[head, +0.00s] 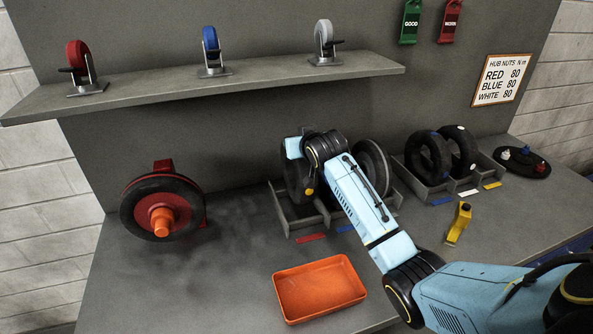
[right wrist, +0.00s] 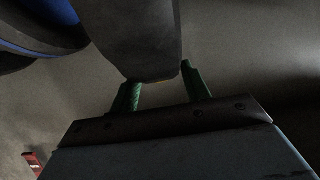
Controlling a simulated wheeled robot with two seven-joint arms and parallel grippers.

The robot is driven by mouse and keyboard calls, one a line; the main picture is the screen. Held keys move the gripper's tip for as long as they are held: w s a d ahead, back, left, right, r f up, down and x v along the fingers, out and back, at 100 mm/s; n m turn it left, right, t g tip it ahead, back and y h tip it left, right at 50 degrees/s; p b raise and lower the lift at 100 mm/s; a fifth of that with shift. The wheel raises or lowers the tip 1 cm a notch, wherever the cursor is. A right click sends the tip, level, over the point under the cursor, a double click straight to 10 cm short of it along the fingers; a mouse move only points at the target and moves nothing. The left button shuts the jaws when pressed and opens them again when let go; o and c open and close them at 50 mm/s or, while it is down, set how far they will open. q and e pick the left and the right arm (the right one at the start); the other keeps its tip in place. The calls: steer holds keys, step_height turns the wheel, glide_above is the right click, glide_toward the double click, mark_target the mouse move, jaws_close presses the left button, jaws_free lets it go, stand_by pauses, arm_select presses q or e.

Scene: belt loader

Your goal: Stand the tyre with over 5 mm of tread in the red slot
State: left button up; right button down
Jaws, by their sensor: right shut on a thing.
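A black tyre (head: 295,182) stands at the left of the middle rack (head: 290,222), partly behind my right arm. The rack's red strip (head: 311,237) marks its left slot; a blue strip (head: 343,228) is beside it. A grey-faced wheel (head: 375,163) stands at this rack's right. Two black tyres (head: 427,157) (head: 460,149) stand in the right rack. Tread depths cannot be read. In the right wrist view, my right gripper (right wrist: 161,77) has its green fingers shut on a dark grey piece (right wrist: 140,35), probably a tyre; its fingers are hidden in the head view.
An orange tray (head: 319,290) lies in front of the middle rack. A yellow tool (head: 459,223) is on the bench to the right. A red-hubbed wheel (head: 160,208) is at left. Casters stand on the shelf (head: 250,72) above. A blue-edged round thing (right wrist: 40,38) is near the held piece.

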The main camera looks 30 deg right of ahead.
steer(key=shift+f, duration=0.55)
step_height(320, 180, down, 4)
steer(key=shift+f, duration=0.1)
steer(key=shift+w, duration=0.1)
steer(key=shift+f, duration=0.1)
steer(key=c, duration=0.7)
jaws_free()
steer(key=shift+f, duration=0.1)
